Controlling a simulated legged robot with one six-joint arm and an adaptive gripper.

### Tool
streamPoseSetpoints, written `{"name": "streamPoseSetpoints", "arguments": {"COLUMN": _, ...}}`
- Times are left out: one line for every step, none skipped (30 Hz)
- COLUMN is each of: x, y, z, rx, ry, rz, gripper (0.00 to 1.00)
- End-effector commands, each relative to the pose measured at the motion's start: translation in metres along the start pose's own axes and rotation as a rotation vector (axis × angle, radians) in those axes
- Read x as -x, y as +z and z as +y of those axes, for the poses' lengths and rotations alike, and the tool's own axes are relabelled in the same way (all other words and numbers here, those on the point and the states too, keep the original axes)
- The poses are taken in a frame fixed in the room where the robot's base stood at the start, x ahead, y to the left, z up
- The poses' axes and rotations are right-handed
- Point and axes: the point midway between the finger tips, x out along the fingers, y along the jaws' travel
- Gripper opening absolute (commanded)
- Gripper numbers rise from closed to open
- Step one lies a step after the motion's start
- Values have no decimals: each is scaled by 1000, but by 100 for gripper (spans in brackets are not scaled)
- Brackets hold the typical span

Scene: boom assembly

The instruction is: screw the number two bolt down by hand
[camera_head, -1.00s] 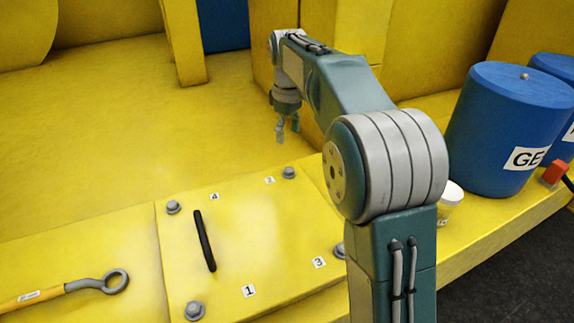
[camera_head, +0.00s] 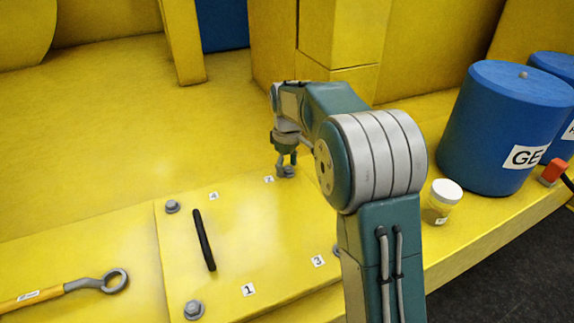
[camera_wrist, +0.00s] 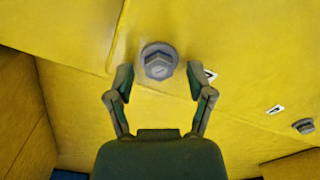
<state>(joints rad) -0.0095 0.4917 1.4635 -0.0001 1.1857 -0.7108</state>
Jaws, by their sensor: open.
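The number two bolt (camera_wrist: 158,61) is a grey hex head on a round washer in the yellow plate (camera_head: 250,230). It also shows in the head view (camera_head: 287,173), partly covered by my gripper (camera_head: 286,166). The label for it (camera_head: 269,180) lies just to its left. In the wrist view my gripper (camera_wrist: 158,82) is open, with one finger on each side of the bolt head. A gap shows between each finger and the bolt. How deep the bolt sits is hard to tell.
Other bolts sit at the number four corner (camera_head: 172,206), number one corner (camera_head: 194,309) and number three corner (camera_head: 337,251). A black handle (camera_head: 204,240) stands on the plate. A ring wrench (camera_head: 70,288) lies left; a jar (camera_head: 442,201) and blue drums (camera_head: 510,125) stand right.

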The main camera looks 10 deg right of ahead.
Motion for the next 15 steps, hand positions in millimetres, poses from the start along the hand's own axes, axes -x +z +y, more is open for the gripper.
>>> {"name": "streamPoseSetpoints", "arguments": {"x": 0, "y": 0, "z": 0, "rx": 0, "ry": 0, "rz": 0, "gripper": 69}}
{"name": "streamPoseSetpoints", "arguments": {"x": 0, "y": 0, "z": 0, "rx": 0, "ry": 0, "rz": 0, "gripper": 69}}
{"name": "streamPoseSetpoints", "arguments": {"x": 0, "y": 0, "z": 0, "rx": 0, "ry": 0, "rz": 0, "gripper": 69}}
{"name": "streamPoseSetpoints", "arguments": {"x": 0, "y": 0, "z": 0, "rx": 0, "ry": 0, "rz": 0, "gripper": 69}}
{"name": "streamPoseSetpoints", "arguments": {"x": 0, "y": 0, "z": 0, "rx": 0, "ry": 0, "rz": 0, "gripper": 69}}
{"name": "streamPoseSetpoints", "arguments": {"x": 0, "y": 0, "z": 0, "rx": 0, "ry": 0, "rz": 0, "gripper": 55}}
{"name": "streamPoseSetpoints", "arguments": {"x": 0, "y": 0, "z": 0, "rx": 0, "ry": 0, "rz": 0, "gripper": 42}}
{"name": "streamPoseSetpoints", "arguments": {"x": 0, "y": 0, "z": 0, "rx": 0, "ry": 0, "rz": 0, "gripper": 28}}
{"name": "streamPoseSetpoints", "arguments": {"x": 0, "y": 0, "z": 0, "rx": 0, "ry": 0, "rz": 0, "gripper": 11}}
{"name": "streamPoseSetpoints", "arguments": {"x": 0, "y": 0, "z": 0, "rx": 0, "ry": 0, "rz": 0, "gripper": 0}}
{"name": "streamPoseSetpoints", "arguments": {"x": 0, "y": 0, "z": 0, "rx": 0, "ry": 0, "rz": 0, "gripper": 0}}
{"name": "streamPoseSetpoints", "arguments": {"x": 0, "y": 0, "z": 0, "rx": 0, "ry": 0, "rz": 0, "gripper": 0}}
{"name": "streamPoseSetpoints", "arguments": {"x": 0, "y": 0, "z": 0, "rx": 0, "ry": 0, "rz": 0, "gripper": 0}}
{"name": "streamPoseSetpoints", "arguments": {"x": 0, "y": 0, "z": 0, "rx": 0, "ry": 0, "rz": 0, "gripper": 0}}
{"name": "streamPoseSetpoints", "arguments": {"x": 0, "y": 0, "z": 0, "rx": 0, "ry": 0, "rz": 0, "gripper": 0}}
